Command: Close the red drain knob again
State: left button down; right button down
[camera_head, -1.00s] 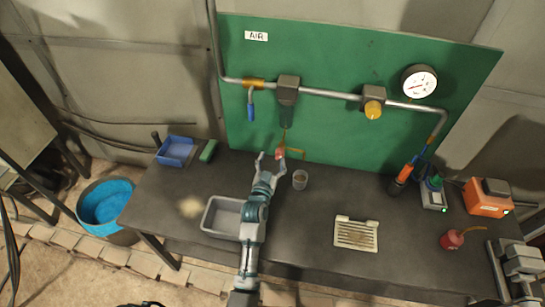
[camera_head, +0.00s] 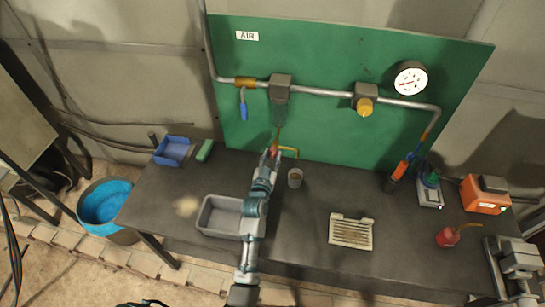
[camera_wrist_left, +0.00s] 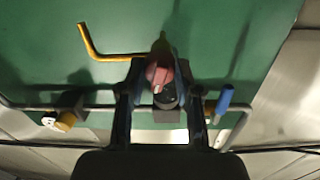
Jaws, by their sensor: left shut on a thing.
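The red drain knob (camera_wrist_left: 158,74) sits below the filter bowl on the green board. In the left wrist view it lies between the two dark fingers of my left gripper (camera_wrist_left: 158,92), which is shut on it. In the head view the left gripper (camera_head: 270,158) reaches up to the board, and its fingers cover most of the knob. The filter (camera_head: 281,90) with its clear bowl hangs from the grey pipe straight above. My right arm (camera_head: 515,262) shows in part at the lower right edge; its fingers cannot be made out.
A yellow bent tube (camera_head: 290,152) sticks out close beside the gripper. A small cup (camera_head: 295,178) and a grey tray (camera_head: 219,216) stand on the dark bench (camera_head: 300,240) near the arm. A blue-handled valve (camera_head: 243,106) hangs to the left.

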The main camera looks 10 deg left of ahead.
pick_arm(q)
jog(key=shift+d+n+p, duration=0.1)
jog(key=shift+n+p, duration=0.2)
jog(key=shift+r+n, duration=0.1)
jog(key=shift+n, duration=0.2)
jog(key=shift+n+p, duration=0.9)
jog(key=shift+n, duration=0.3)
jog(key=n+p, duration=0.1)
jog(key=n, duration=0.1)
jog(key=shift+n, duration=0.4)
jog(key=shift+n+p, duration=0.35)
jog(key=shift+n, duration=0.25)
pick_arm(e)
jog(key=r, duration=0.4)
jog(key=shift+d+r, duration=0.15)
jog(key=shift+d, duration=0.25)
pick_arm(q)
jog(key=shift+n, duration=0.3)
pick_arm(e)
jog(key=shift+d, duration=0.3)
